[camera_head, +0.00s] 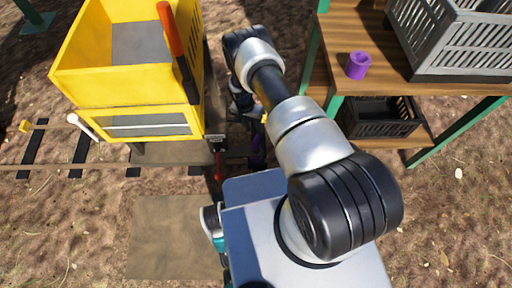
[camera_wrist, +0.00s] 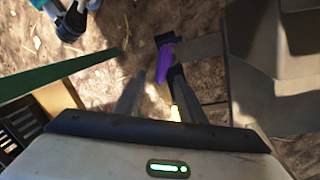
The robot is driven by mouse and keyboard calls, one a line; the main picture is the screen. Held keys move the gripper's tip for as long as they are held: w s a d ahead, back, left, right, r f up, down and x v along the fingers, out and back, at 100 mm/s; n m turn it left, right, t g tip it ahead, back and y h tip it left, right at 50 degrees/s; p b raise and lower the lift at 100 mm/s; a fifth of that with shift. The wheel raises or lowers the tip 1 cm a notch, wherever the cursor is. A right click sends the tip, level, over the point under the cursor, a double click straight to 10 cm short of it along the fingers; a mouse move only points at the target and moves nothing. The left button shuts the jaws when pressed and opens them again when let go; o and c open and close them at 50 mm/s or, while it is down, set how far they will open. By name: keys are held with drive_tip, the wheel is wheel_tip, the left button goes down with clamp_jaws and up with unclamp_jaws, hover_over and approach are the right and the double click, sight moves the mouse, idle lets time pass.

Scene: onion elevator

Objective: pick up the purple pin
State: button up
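The purple pin (camera_wrist: 164,62) shows in the wrist view just ahead of my gripper (camera_wrist: 156,82), close to the right finger. My gripper's two fingers stand apart with a gap between them, and ground shows through the gap. I cannot tell whether the right finger touches the pin. In the head view a dark purple piece (camera_head: 257,148) shows in shadow below my arm, between the yellow cart and the wooden shelf. My gripper is mostly hidden there by the arm.
The yellow cart (camera_head: 128,95) with a red-and-black lever (camera_head: 172,38) stands on rails at left. The wooden shelf (camera_head: 410,72) at right holds a purple cup (camera_head: 358,66), a grey crate (camera_head: 450,50) and, lower down, a black crate (camera_head: 378,118). The gap between cart and shelf is narrow.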

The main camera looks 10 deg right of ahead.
sight(256, 138)
drive_tip(key=f+b, duration=0.1)
drive_tip(key=f, duration=0.4)
drive_tip(key=s+d+f+b, duration=0.1)
drive_tip(key=f, duration=0.2)
drive_tip(key=shift+d+f+b, duration=0.1)
drive_tip(key=shift+f+b, duration=0.25)
clamp_jaws()
drive_tip(key=shift+w, duration=0.1)
idle(0.9)
